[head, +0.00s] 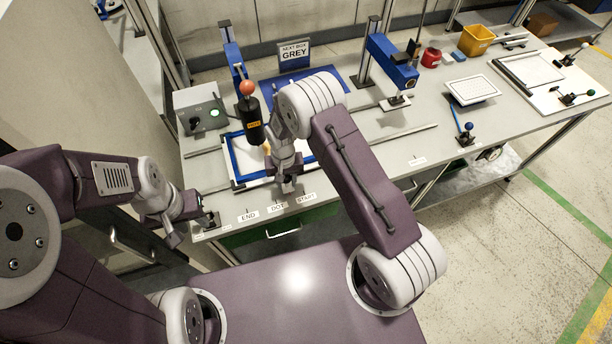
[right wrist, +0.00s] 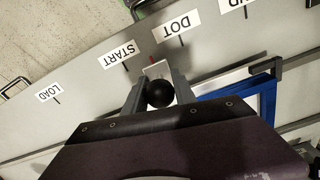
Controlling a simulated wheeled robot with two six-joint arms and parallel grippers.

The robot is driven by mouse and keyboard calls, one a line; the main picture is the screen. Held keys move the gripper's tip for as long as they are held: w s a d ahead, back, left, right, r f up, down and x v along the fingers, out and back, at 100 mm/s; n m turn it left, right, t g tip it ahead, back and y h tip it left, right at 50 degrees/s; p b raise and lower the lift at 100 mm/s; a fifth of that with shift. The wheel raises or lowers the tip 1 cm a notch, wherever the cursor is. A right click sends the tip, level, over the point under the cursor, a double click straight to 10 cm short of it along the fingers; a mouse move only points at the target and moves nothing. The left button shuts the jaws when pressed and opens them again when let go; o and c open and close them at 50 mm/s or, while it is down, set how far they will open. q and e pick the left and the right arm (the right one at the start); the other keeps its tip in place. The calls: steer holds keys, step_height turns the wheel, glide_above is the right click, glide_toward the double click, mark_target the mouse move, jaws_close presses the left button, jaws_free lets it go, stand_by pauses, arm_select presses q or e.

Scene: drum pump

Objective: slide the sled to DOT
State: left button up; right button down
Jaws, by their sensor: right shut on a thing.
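The sled is a blue-edged frame (head: 236,166) on the bench, left of middle in the head view; its blue edge also shows in the right wrist view (right wrist: 268,92). A black ball knob (right wrist: 160,93) sits between the fingers of my right gripper (head: 288,184), which is shut on it. Just beyond the knob, a pale plate with a red mark (right wrist: 153,63) lies between the START label (right wrist: 119,54) and the DOT label (right wrist: 177,25). My left gripper (head: 186,220) is at the bench's left front corner; its finger opening is unclear.
An END label (head: 248,215) lies left of DOT along the front edge. A grey box with a green light (head: 202,111) is at left. My right arm hides part of the bench.

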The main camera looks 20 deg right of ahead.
steer(key=shift+s+a+b, duration=0.15)
steer(key=shift+a+b, duration=0.05)
steer(key=shift+a, duration=1.05)
steer(key=shift+s+a+b, duration=0.15)
steer(key=shift+a+b, duration=0.05)
steer(key=shift+a, duration=1.05)
steer(key=c, duration=1.1)
jaws_free()
steer(key=shift+o, duration=0.2)
steer(key=shift+w, duration=0.1)
step_height(320, 180, up, 9)
steer(key=b, duration=0.1)
